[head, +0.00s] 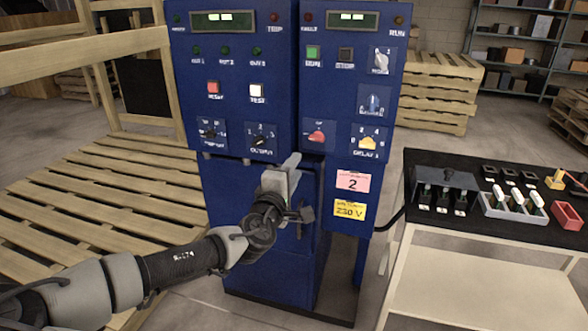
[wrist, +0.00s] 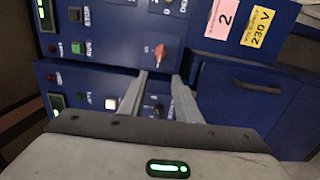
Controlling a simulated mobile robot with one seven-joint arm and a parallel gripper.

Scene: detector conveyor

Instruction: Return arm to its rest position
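My arm reaches from the lower left in the head view toward two blue control cabinets. My gripper (head: 291,165) is in front of the cabinets, near the gap between them and just below the panel's lower knobs. In the wrist view the two fingers of my gripper (wrist: 159,76) stand apart, with nothing between them but the panel behind. A red knob (wrist: 159,52) shows just beyond the fingertips. The left cabinet (head: 232,80) and the right cabinet (head: 345,90) carry displays, buttons and knobs. Whether a fingertip touches a panel cannot be told.
A black-topped table (head: 478,230) with switch blocks and a red bin (head: 566,216) stands at the right. Wooden pallets (head: 100,190) lie at the left beside my arm. A wooden frame (head: 90,55) rises behind them. Stacked pallets (head: 436,100) and shelves (head: 520,45) stand at the back.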

